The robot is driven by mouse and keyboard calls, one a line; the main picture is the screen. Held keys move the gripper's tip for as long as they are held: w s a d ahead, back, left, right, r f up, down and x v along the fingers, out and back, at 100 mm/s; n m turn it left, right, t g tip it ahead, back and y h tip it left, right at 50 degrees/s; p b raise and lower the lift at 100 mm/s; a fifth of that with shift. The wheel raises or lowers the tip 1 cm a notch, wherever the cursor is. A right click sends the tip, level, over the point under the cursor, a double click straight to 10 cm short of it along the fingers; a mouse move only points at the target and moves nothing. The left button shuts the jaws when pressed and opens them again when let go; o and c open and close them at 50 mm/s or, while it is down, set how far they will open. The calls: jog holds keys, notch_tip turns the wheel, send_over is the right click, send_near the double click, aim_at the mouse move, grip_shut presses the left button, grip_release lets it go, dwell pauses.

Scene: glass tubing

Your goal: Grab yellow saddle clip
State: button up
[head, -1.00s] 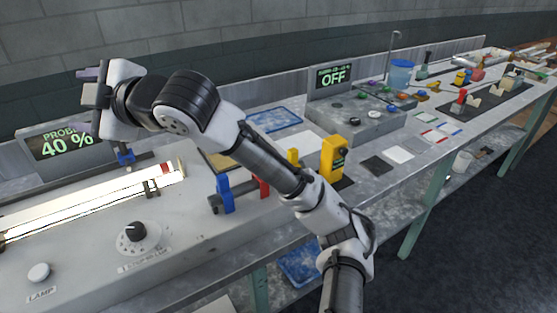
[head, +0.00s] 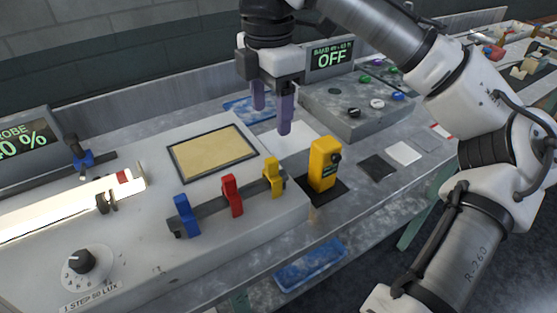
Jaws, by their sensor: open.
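The yellow saddle clip (head: 273,178) sits at the right end of a dark rail (head: 212,207) on the light grey bench unit. A red clip (head: 232,196) is in the middle of the rail and a blue clip (head: 186,215) is at its left end. My gripper (head: 272,113) points down with its two purple fingers apart and nothing between them. In the picture it is above and behind the yellow clip, clear of it.
A yellow device (head: 323,164) stands on a black pad just right of the yellow clip. A tan framed panel (head: 212,153) lies behind the rail. A grey control box (head: 352,108) with an OFF display stands at the back right.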

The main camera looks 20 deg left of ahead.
aim_at(271, 160)
jog(key=f, duration=0.7)
jog(key=shift+s+f, duration=0.3)
jog(key=shift+f, duration=0.1)
jog(key=shift+s+d+f+p, duration=0.1)
jog(key=shift+f+p, duration=0.2)
jog(key=shift+f, duration=1.1)
jog(key=shift+d+f+p, duration=0.1)
jog(key=shift+f+p, duration=0.2)
jog(key=shift+f, duration=1.05)
jog(key=shift+c, duration=0.4)
jog(key=c, duration=1)
